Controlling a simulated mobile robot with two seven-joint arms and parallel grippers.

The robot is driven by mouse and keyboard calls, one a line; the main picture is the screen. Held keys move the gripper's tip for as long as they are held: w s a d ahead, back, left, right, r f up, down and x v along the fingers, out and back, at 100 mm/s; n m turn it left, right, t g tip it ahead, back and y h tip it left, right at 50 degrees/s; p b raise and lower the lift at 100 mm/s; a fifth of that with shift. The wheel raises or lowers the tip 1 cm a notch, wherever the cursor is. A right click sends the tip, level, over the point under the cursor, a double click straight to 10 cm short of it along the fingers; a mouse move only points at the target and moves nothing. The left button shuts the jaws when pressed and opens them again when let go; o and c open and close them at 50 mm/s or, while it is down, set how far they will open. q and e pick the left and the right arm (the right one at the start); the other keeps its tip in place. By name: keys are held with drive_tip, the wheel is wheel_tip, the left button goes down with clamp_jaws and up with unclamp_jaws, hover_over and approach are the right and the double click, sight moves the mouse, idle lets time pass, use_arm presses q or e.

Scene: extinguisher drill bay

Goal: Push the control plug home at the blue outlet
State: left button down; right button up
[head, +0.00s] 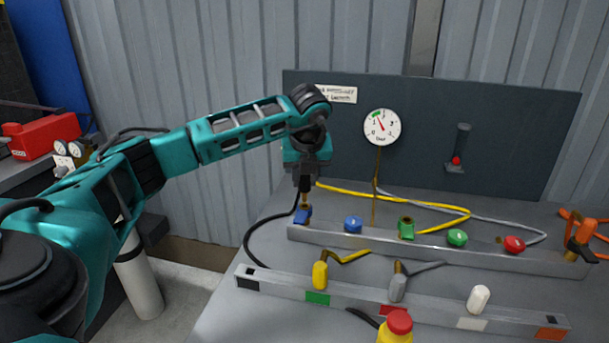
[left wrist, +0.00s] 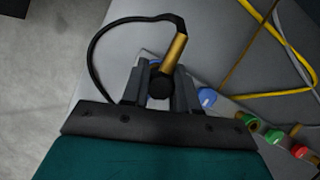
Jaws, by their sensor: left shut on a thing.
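The control plug is a brass cylinder (left wrist: 175,52) with a black end and a black cable that loops off to the left in the left wrist view. My left gripper (head: 304,186) points down at the left end of the rear rail, shut on the plug. In the head view the brass of the plug (head: 304,200) shows below the fingers, directly above the blue outlet (head: 303,216). The plug's lower end meets or nearly meets the outlet; how deep it sits I cannot tell. In the left wrist view the plug hides most of the outlet. My right gripper is not in view.
The rear rail (head: 463,257) also carries a blue knob (head: 353,225), green fittings and a red knob (head: 514,244). The front rail (head: 392,299) holds yellow, grey and white plugs. A gauge (head: 381,127) stands behind. Yellow and grey hoses cross the bench. A red-capped yellow bottle (head: 397,328) stands in front.

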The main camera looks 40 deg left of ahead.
sight(304, 191)
use_arm(q)
drive_tip(key=shift+f, duration=0.2)
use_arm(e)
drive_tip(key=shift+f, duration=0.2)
use_arm(q)
drive_tip(key=shift+f+b, duration=0.8)
drive_tip(key=shift+f, duration=0.1)
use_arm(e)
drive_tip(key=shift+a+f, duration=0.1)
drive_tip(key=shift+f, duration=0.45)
use_arm(q)
drive_tip(key=shift+f+b, duration=0.7)
drive_tip(key=shift+f, duration=0.25)
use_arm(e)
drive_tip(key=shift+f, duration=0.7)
use_arm(q)
drive_tip(key=c, duration=0.8)
unclamp_jaws()
drive_tip(key=p+v, duration=0.1)
drive_tip(key=v, duration=1.2)
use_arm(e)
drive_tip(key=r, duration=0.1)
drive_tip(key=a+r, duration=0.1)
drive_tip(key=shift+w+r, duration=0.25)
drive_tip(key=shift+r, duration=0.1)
